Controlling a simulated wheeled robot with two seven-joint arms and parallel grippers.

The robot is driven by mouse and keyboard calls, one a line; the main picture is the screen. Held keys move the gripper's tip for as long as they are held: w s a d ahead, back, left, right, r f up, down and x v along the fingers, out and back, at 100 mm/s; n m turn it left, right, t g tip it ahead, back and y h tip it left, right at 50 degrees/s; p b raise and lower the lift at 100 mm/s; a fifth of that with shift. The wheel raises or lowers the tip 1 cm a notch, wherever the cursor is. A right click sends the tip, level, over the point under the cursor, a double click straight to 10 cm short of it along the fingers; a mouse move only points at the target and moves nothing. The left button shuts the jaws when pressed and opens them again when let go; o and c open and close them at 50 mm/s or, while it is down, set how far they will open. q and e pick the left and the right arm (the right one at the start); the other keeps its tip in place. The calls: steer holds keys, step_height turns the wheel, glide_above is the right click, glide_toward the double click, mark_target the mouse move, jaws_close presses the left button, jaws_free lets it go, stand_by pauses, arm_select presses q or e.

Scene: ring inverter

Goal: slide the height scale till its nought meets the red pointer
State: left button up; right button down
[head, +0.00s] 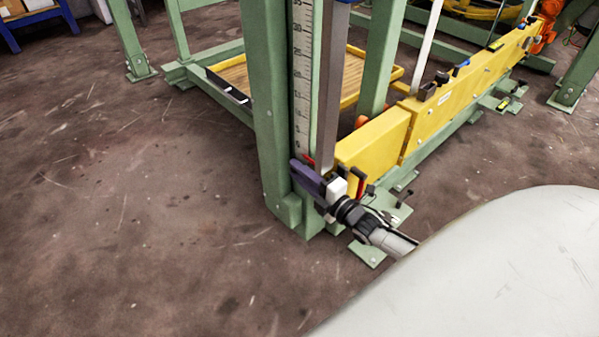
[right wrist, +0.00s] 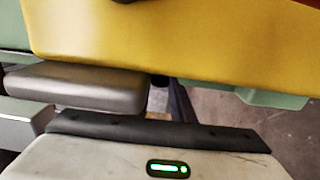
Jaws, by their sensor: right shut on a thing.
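The height scale (head: 303,70) is a pale strip with dark marks and numbers, upright along the green post (head: 267,110) in the head view. A small red piece, likely the red pointer (head: 309,160), shows near its lower end. My right gripper (head: 325,186) is at the foot of the scale, shut, apparently on its lower end; the grip is hidden. A purple piece (head: 306,177) lies against the scale beside the gripper. The nought is too small or covered to read. The right wrist view shows a grey finger (right wrist: 80,88) below a yellow surface. My left gripper is out of view.
A grey metal bar (head: 332,80) stands just right of the scale. A yellow beam (head: 375,145) with small fittings runs away to the right, close to the gripper. A wooden-bottomed tray (head: 236,72) lies behind the post. Floor at left is clear.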

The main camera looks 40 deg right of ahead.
steer(key=shift+f+b, duration=0.35)
steer(key=shift+f, duration=0.3)
steer(key=c, duration=1.6)
jaws_free()
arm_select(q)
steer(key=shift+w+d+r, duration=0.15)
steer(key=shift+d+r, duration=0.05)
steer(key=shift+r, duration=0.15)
arm_select(e)
steer(key=shift+o, duration=0.2)
arm_select(q)
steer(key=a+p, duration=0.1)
steer(key=p, duration=0.2)
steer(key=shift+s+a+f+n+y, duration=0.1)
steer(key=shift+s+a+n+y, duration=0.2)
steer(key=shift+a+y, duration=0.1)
arm_select(e)
steer(key=s, duration=1)
steer(key=shift+s+d, duration=0.2)
steer(key=shift+d, duration=0.15)
